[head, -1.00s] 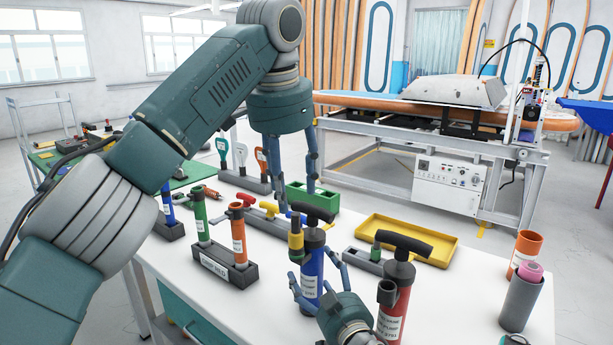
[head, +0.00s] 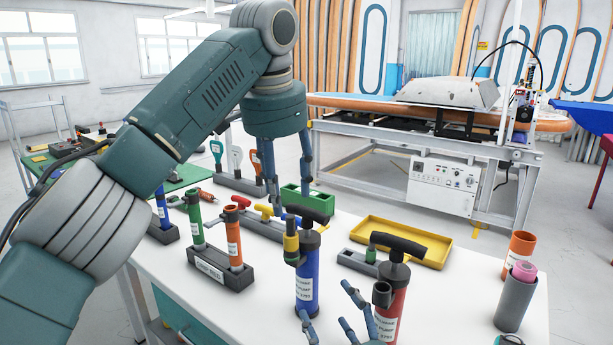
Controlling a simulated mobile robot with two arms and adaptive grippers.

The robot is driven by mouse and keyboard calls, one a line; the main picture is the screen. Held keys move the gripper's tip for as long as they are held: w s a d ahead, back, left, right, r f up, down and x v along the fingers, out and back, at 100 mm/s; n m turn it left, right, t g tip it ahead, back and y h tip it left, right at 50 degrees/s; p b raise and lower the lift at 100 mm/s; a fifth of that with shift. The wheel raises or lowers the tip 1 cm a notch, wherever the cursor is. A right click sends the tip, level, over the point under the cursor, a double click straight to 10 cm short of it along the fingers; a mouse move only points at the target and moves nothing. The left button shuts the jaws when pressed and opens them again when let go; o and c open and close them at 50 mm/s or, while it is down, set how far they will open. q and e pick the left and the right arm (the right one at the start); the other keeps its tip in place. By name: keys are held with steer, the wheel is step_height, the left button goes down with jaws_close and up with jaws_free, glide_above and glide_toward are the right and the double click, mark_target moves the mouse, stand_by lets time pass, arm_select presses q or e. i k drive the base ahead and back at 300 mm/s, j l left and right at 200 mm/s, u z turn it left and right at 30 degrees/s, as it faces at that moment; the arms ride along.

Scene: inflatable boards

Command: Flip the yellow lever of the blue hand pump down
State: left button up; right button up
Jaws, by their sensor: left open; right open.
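The blue hand pump (head: 308,275) stands upright on the white table, with a black handle on top and a white label. Its yellow lever (head: 291,243) points up along the left side of the pump's top. My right gripper (head: 326,308) is open and low at the bottom edge, in front of and just right of the pump, with its fingers apart and empty. Its palm is cut off by the frame. My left gripper (head: 289,192) is open and points down behind the pump, by the green box; it holds nothing.
A red pump (head: 392,300) stands close to the right of the blue one. A yellow tray (head: 440,262), a green box (head: 318,206) and a grey cup (head: 513,305) are also on the table.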

mark_target(321, 229)
steer(key=k, duration=1)
